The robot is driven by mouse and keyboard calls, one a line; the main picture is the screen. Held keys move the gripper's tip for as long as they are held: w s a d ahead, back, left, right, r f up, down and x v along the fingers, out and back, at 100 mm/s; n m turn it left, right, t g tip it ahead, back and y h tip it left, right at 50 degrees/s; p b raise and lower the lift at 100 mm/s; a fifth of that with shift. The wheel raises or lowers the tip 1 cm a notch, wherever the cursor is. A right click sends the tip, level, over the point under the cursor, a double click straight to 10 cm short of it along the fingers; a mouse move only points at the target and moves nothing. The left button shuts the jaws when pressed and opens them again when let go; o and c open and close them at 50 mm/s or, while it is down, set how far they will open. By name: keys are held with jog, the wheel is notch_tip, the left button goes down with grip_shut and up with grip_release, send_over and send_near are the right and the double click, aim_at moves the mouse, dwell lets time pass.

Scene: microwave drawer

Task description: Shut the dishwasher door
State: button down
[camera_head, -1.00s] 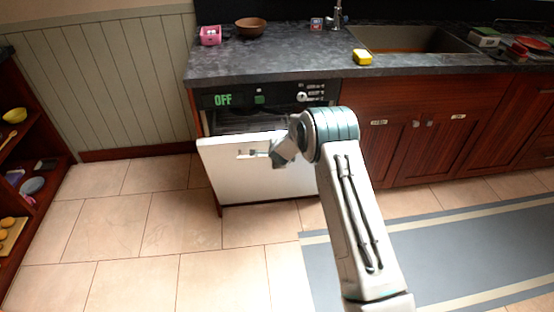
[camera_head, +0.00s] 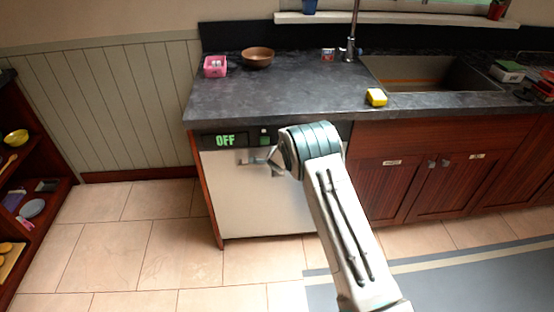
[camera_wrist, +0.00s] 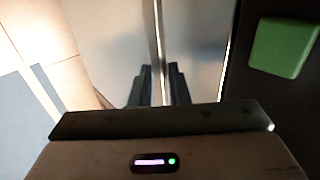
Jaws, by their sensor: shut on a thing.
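The dishwasher door (camera_head: 255,205) is a white front panel under the counter. It stands upright, flush or nearly flush below the dark control panel (camera_head: 245,139) with green "OFF" lettering; I cannot tell whether a small gap is left. My gripper (camera_head: 268,160) is at the top of the door, by its handle. In the wrist view my gripper (camera_wrist: 160,85) is shut on the thin metal door handle (camera_wrist: 158,30), which runs between the dark fingers. The wrist hides the right part of the control panel and the door's upper right.
The counter (camera_head: 290,90) above carries a pink box (camera_head: 215,66), a brown bowl (camera_head: 257,58) and a yellow sponge (camera_head: 376,97). Wooden cabinets (camera_head: 440,170) stand to the right, an open shelf (camera_head: 40,190) at far left. The tiled floor (camera_head: 150,235) before the door is clear.

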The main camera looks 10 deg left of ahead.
jog(key=shift+w+r+t, duration=0.4)
jog(key=shift+w+r, duration=0.55)
jog(key=shift+r, duration=0.25)
jog(key=c, duration=1.5)
grip_release()
jog(key=shift+f, duration=0.1)
jog(key=shift+s, duration=0.1)
jog(key=shift+s+d+g+b, duration=0.25)
jog(key=shift+g+b, duration=0.05)
jog(key=shift+b, duration=0.15)
jog(key=v, duration=0.8)
jog(key=b+v, duration=0.1)
jog(key=v, duration=0.4)
jog(key=shift+s+a+f, duration=0.25)
jog(key=shift+s, duration=0.25)
